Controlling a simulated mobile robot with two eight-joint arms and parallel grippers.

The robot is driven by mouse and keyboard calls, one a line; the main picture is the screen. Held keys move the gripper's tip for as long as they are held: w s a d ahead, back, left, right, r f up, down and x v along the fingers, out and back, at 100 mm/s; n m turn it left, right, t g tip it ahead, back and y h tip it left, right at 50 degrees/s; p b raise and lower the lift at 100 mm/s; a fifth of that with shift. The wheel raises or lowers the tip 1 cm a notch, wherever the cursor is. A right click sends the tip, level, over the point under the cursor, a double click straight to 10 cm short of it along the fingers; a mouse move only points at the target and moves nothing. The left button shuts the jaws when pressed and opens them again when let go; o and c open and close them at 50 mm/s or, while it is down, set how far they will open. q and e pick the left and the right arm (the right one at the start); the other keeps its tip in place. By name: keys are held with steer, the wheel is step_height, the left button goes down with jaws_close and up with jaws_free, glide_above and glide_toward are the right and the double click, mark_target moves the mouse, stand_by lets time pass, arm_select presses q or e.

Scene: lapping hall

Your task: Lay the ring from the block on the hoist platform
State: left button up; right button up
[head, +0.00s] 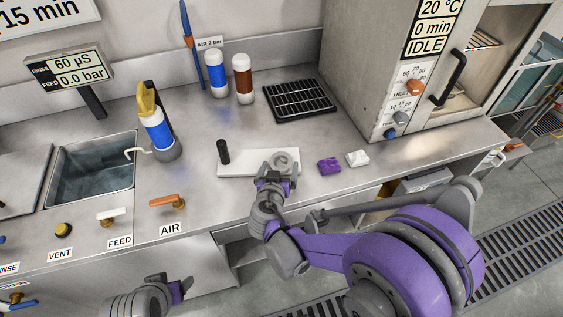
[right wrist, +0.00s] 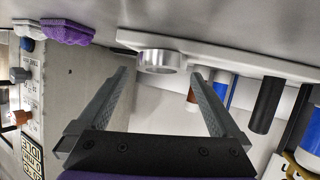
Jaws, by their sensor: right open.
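The silver ring (head: 284,161) lies flat on the white block (head: 232,163) on the steel counter. In the right wrist view the ring (right wrist: 157,61) shows on the underside-up block (right wrist: 215,50), ahead of my right gripper's fingertips. My right gripper (head: 277,172) is at the front edge of the block; in its wrist view it (right wrist: 158,75) is open and empty, with the ring lined up between the fingers. My left gripper (head: 176,290) is low at the bottom of the head view, in front of the counter; its fingers are not clear. I cannot make out the hoist platform.
A black peg (head: 223,151) stands at the block's left end. Purple (head: 329,165) and white (head: 357,158) cloths lie to its right. A black rack (head: 299,100), bottles (head: 216,75), an oven (head: 385,70) and a sink (head: 94,170) are around. The AIR lever (head: 165,201) is at front left.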

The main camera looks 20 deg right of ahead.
mark_target(282, 157)
steer(key=x, duration=0.3)
jaws_close()
stand_by(0.5)
